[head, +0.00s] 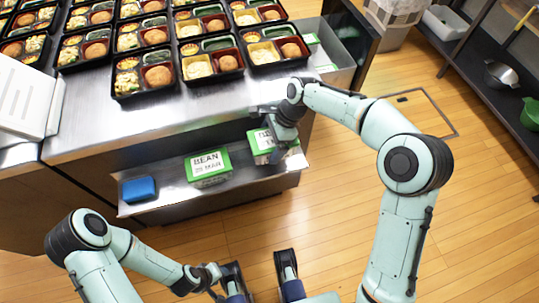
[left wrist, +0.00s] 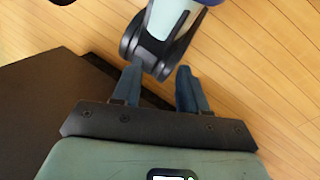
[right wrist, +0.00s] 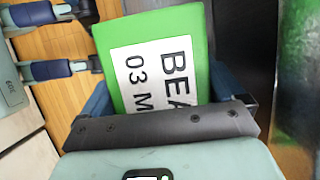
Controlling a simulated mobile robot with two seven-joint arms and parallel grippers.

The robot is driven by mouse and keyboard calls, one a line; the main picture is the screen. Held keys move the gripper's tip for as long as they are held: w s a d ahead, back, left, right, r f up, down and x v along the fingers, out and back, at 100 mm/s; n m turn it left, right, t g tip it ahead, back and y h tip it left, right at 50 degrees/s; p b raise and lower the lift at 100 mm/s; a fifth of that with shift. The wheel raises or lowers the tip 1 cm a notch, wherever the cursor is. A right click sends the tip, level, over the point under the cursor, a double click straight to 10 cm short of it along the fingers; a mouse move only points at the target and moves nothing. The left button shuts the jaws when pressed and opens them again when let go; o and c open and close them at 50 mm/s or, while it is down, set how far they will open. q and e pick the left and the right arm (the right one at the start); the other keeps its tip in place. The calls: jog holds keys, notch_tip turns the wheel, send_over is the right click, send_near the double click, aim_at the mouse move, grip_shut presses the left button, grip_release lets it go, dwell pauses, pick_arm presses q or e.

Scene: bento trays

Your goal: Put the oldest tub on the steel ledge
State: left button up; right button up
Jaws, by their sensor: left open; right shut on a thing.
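A green-lidded tub (head: 258,142) with a white label is held in my right gripper (head: 279,150), at the right part of the steel ledge (head: 165,208). The right wrist view shows this tub (right wrist: 150,35) between the fingers, its label reading "BEA" and "03 M", the rest hidden. I cannot tell whether its base touches the ledge. A second green-lidded tub (head: 208,167), labelled "BEAN 25 MAR", stands on the ledge to its left. My left gripper (left wrist: 155,85) is open and empty over the floor, low in the head view.
A blue block, perhaps a sponge (head: 139,188), lies at the ledge's left end. Black bento trays (head: 140,80) cover the counter (head: 150,120) above. Green-and-white items (head: 311,38) sit in a steel recess at the counter's right. A dark shelf (head: 480,75) stands at the far right.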

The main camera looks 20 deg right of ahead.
pick_arm(q)
jog(key=shift+w+a+f+t+b, duration=0.2)
jog(key=shift+w+a+f+b, duration=0.15)
jog(key=shift+w+f, duration=0.2)
jog(key=shift+w+a+f+t+b, duration=0.2)
jog(key=shift+w+f+b, duration=0.15)
jog(key=shift+w, duration=0.25)
pick_arm(e)
jog(key=shift+f, duration=3.45)
pick_arm(q)
jog(key=shift+f, duration=0.1)
pick_arm(e)
jog(key=shift+f, duration=0.1)
jog(key=o, duration=0.9)
pick_arm(q)
jog(key=s+d+r+g+p, duration=0.1)
jog(key=s+d+r+p, duration=0.1)
jog(key=s+r+p, duration=0.1)
jog(key=shift+s+r+g, duration=0.3)
jog(key=shift+s+r, duration=0.05)
jog(key=shift+s, duration=0.35)
pick_arm(e)
jog(key=v, duration=1.2)
